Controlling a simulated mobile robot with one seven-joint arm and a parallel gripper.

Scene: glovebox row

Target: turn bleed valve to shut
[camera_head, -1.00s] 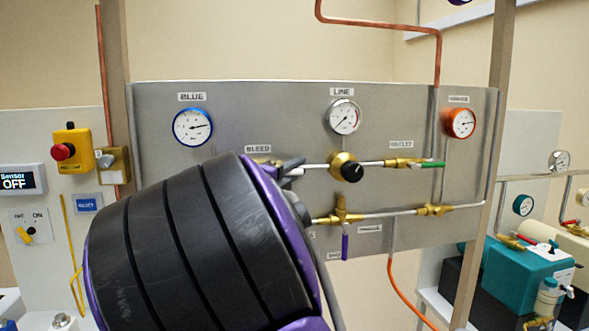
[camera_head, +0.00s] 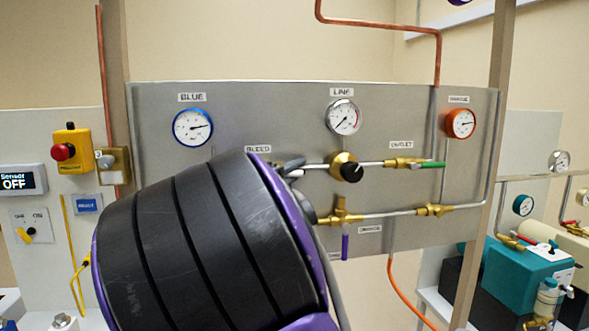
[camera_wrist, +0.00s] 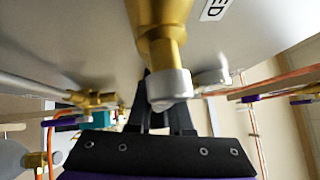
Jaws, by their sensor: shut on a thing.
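The bleed valve's brass body (camera_wrist: 160,30) with a silver end piece (camera_wrist: 170,90) fills the upper middle of the wrist view. Its BLEED label (camera_head: 258,149) shows on the panel in the head view, where my arm covers most of the valve. My gripper (camera_wrist: 155,112) is right at the valve, its dark fingers behind and below the silver end piece. It is shut on the valve's handle, which is mostly hidden between the fingers. The handle's exact angle cannot be told.
The grey panel (camera_head: 270,105) carries a blue gauge (camera_head: 192,127), a line gauge (camera_head: 342,117) and an orange gauge (camera_head: 459,123). A black-knobbed regulator (camera_head: 350,171), a green-handled outlet valve (camera_head: 432,164) and a purple-handled valve (camera_head: 345,245) are close to the right of my arm.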

